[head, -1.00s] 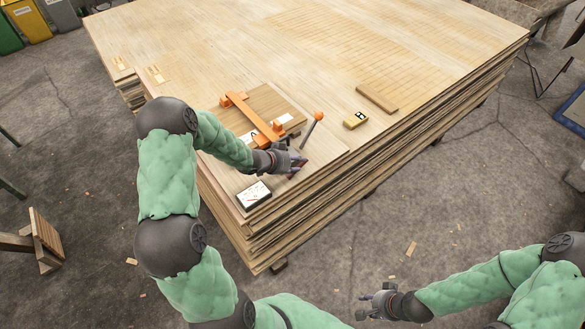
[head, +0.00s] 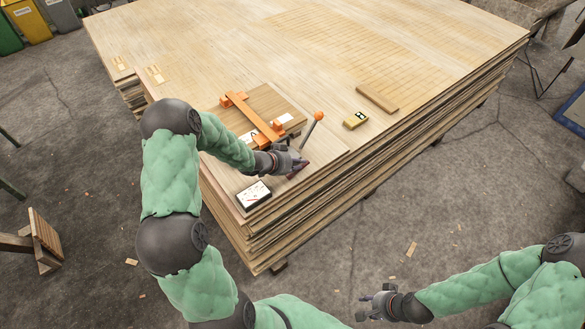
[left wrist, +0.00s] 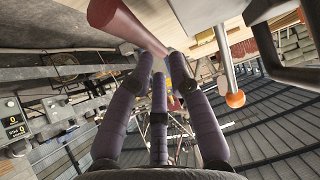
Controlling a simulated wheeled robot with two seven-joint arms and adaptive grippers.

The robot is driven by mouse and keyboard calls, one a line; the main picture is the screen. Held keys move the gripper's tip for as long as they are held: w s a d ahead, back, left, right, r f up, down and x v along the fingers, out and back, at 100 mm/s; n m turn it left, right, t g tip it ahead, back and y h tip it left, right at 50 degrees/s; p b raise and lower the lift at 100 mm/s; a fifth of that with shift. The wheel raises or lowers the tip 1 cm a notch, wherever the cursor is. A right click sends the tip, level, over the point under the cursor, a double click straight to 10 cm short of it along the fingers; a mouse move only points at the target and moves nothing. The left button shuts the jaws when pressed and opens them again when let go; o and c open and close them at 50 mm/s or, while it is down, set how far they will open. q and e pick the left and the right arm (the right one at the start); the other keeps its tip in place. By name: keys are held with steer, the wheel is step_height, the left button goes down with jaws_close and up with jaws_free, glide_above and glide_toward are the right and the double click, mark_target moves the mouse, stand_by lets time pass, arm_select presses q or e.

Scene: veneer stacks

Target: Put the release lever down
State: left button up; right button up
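The release lever (head: 313,128), a thin metal rod with an orange ball knob, stands tilted up beside the orange clamp (head: 252,118) on the stack. It also shows in the left wrist view (left wrist: 226,60), to the right of my fingers and clear of them. My left gripper (head: 298,166) is just in front of the lever's foot. In the left wrist view its fingers (left wrist: 162,62) close in around the narrow end of a dark red tapered piece (left wrist: 128,25), which seems held. My right gripper (head: 366,303) is open and empty, low over the floor.
The clamp lies across a small board on the large veneer stack (head: 400,45). A white-topped box (head: 254,194) sits at the near corner. The far sheet is clear.

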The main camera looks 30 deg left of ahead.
arm_select(q)
steer(key=shift+s+f, duration=0.15)
steer(key=shift+f, duration=0.05)
steer(key=p+v, duration=0.4)
steer(key=shift+s+r, duration=0.15)
steer(key=shift+r, duration=0.2)
steer(key=shift+p+v, duration=0.95)
steer(key=shift+v, duration=0.25)
steer(key=shift+f, duration=0.2)
steer(key=s+d+f+n+g, duration=0.2)
steer(key=s+d+f, duration=0.25)
steer(key=d, duration=0.35)
steer(key=s+d+f+n+g, duration=0.25)
steer(key=d+f, duration=0.25)
steer(key=d, duration=0.3)
steer(key=s+d+f+n+g, duration=0.1)
steer(key=s+d+f+g, duration=0.1)
steer(key=s+d, duration=0.2)
steer(key=s+d+f+n+g, duration=0.1)
steer(key=s+d, duration=0.3)
steer(key=s, duration=0.7)
steer(key=shift+f+g, duration=0.5)
steer(key=shift+g, duration=0.25)
